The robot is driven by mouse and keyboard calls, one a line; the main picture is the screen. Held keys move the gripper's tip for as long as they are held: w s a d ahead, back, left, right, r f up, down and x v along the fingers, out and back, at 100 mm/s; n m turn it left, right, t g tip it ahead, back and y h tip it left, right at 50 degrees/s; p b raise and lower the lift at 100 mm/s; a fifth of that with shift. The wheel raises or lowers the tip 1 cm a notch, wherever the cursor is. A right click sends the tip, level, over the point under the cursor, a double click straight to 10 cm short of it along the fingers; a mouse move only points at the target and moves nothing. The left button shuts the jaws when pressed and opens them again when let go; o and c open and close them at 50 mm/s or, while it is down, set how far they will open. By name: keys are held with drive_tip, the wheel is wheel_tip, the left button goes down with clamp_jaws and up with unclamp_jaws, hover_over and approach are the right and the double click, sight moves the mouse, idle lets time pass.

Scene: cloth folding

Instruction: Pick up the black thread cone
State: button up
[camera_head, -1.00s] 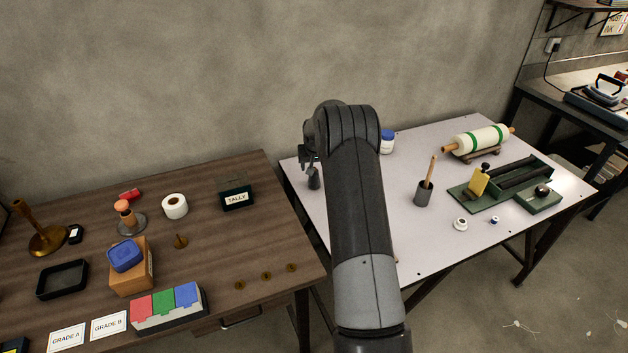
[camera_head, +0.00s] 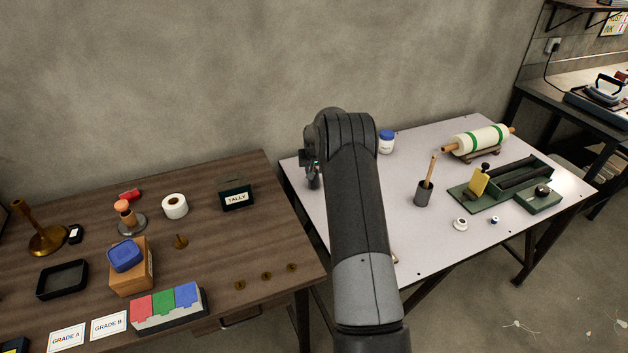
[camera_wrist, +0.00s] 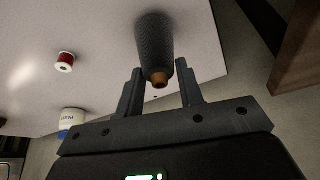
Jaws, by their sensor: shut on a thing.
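The black thread cone (camera_wrist: 153,40) shows in the wrist view as a dark ribbed cone with an orange-brown tip. It stands on the pale table. My gripper (camera_wrist: 160,84) has its two fingers on either side of the cone's narrow upper end, shut on it. In the head view my gripper (camera_head: 310,160) is low over the left end of the pale table. The cone (camera_head: 313,181) is just below it there, small and partly hidden by the gripper and my arm.
A white jar with a blue lid (camera_head: 386,142) stands behind my arm. A dark cup with a stick (camera_head: 423,192) and a white roller (camera_head: 480,140) are to the right. A red spool (camera_wrist: 65,62) shows in the wrist view. The brown table (camera_head: 225,255) is left.

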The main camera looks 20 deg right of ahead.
clamp_jaws()
drive_tip(key=shift+r, duration=0.15)
